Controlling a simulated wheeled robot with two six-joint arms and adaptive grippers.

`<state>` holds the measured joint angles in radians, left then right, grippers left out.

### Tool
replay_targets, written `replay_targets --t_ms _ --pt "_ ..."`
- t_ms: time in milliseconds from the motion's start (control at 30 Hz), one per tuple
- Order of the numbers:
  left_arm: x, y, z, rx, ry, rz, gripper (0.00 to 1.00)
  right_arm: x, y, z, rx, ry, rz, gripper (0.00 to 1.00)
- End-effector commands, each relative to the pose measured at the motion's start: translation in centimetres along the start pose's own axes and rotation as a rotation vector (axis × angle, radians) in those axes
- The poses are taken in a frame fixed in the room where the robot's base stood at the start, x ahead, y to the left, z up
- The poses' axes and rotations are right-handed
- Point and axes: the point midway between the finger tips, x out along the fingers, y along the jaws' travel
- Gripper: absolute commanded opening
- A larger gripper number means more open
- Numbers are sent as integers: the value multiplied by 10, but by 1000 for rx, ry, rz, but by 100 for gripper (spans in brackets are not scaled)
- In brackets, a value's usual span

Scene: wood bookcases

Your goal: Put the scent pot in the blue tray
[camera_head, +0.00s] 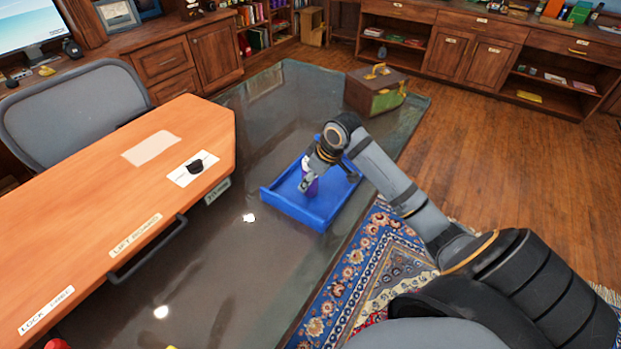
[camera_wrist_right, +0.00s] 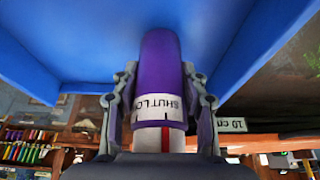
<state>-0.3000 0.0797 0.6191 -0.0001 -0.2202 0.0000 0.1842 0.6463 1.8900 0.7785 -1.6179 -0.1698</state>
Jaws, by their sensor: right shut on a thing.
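The purple scent pot (camera_head: 312,188) is a cylinder with a white label band; in the right wrist view it (camera_wrist_right: 161,68) stands between my fingers. My right gripper (camera_head: 309,180) is shut on it, with a finger on each side (camera_wrist_right: 160,102). The blue tray (camera_head: 283,200) lies on the dark glossy table. In the head view the pot is over the tray's floor, inside its walls. In the right wrist view the blue tray surface (camera_wrist_right: 75,35) fills the area beyond the pot's end. I cannot tell whether the pot touches the tray floor. My left gripper is not in view.
An orange wooden board (camera_head: 120,215) with labels and a dark handle is left of the tray. A brown and green box (camera_head: 375,92) stands at the table's far end. A grey chair (camera_head: 80,115) is at the left. The table in front of the tray is largely clear.

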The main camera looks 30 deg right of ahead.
Motion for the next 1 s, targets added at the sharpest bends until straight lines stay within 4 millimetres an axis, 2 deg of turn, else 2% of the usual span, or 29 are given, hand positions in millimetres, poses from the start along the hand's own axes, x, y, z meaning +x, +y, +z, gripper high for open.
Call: replay_targets --t_ms 33,67,200,567,667,833,1000 --pt "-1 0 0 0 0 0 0 1 0 1 1 -1 -1 5" --pt "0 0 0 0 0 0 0 1 0 1 1 -1 -1 48" --pt "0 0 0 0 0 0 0 1 0 1 1 -1 -1 67" --pt "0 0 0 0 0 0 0 -3 0 -1 -1 0 2 67" --pt "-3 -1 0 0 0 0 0 -19 2 -1 -2 0 6 67" --pt "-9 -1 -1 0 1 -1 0 -63 2 -1 -5 -3 9 67" --pt "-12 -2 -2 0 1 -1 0 -98 2 0 -2 -5 7 67"
